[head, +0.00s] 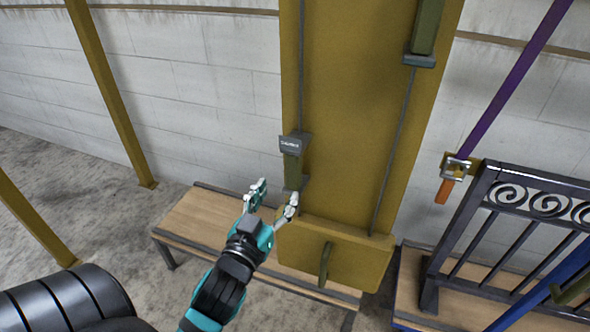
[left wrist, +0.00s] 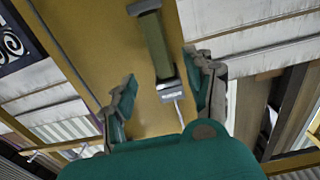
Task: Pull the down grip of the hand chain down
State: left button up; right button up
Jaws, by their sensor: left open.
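A grip on the left strand of the hand chain has an olive body (head: 292,168) and a dark block with a small white label (head: 295,143), too small to read. It hangs in front of a yellow panel (head: 350,110). My left gripper (head: 277,193) is open and empty, just below and left of this grip. In the left wrist view the olive grip (left wrist: 155,45) and its labelled block appear between the spread fingers (left wrist: 162,82), with no contact visible. A second olive grip (head: 427,25) hangs higher on the right strand. My right gripper is not in view.
A wooden bench (head: 205,222) stands below left, and a yellow box with a handle (head: 350,250) sits at the panel's foot. A dark scroll gate (head: 500,230) and a purple strap (head: 510,90) are at right. The grey floor at left is largely clear.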

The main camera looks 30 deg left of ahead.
aim_at(291, 170)
pick_arm(q)
jog(key=p+x, duration=0.1)
jog(key=x, duration=0.9)
jog(key=shift+w+a+r, duration=0.1)
jog(key=shift+w, duration=0.1)
grip_shut()
